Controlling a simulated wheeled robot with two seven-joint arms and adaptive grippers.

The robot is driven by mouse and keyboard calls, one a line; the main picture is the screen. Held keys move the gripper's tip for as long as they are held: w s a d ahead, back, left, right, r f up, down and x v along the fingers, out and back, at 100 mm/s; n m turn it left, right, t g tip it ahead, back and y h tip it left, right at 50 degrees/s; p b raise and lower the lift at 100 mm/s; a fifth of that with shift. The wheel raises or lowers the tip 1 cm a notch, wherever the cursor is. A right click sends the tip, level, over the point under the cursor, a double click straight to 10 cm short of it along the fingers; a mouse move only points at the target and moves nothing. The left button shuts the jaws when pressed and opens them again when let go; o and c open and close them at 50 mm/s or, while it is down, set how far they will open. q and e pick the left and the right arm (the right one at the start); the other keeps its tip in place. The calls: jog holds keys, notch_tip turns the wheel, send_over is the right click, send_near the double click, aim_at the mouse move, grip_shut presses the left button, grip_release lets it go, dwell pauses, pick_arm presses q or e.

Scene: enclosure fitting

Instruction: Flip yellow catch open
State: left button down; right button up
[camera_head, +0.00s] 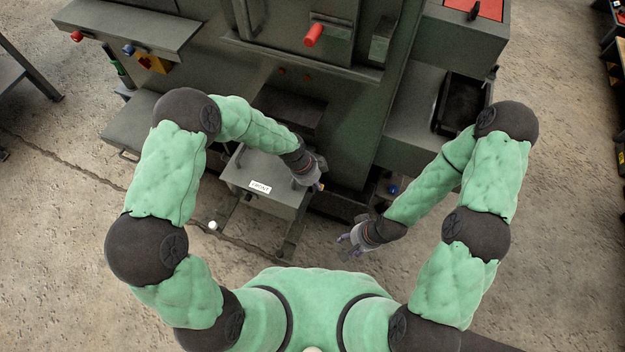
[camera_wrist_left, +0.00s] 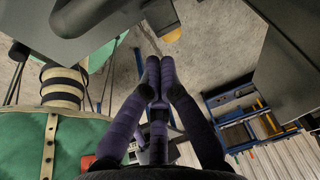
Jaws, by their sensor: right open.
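A yellow tip (camera_wrist_left: 172,35), which looks like the catch, is on a dark lever-like part at the top of the left wrist view. A small yellow bit (camera_head: 321,187) shows at the end of my left gripper (camera_head: 316,178) in the head view. In the left wrist view my left gripper (camera_wrist_left: 160,64) has its purple fingertips together, with nothing seen between them. The yellow tip lies just beyond them; contact cannot be told. My right gripper (camera_head: 347,240) is open and empty above the floor, to the lower right.
A grey box (camera_head: 248,173) with a white label is beside my left gripper. The big grey enclosure (camera_head: 345,130) fills the back, with a red handle (camera_head: 314,34). An orange-yellow part (camera_head: 152,64) is at its left. A black bin (camera_head: 462,102) is at right.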

pick_arm(q)
jog(key=shift+w+d+f, duration=0.1)
jog(key=shift+w+f, duration=0.1)
jog(key=shift+f, duration=0.4)
jog(key=shift+w+f, duration=0.2)
jog(key=shift+f, duration=0.35)
pick_arm(e)
jog(key=shift+f, duration=0.4)
pick_arm(q)
jog(key=shift+b, duration=0.3)
pick_arm(e)
jog(key=shift+s, duration=0.1)
pick_arm(q)
jog(key=shift+d+f+y, duration=0.15)
jog(key=shift+d+y, duration=0.1)
jog(key=shift+y, duration=0.05)
pick_arm(e)
jog(key=shift+s+d+f, duration=0.1)
jog(key=shift+s+f, duration=0.05)
jog(key=shift+s, duration=0.35)
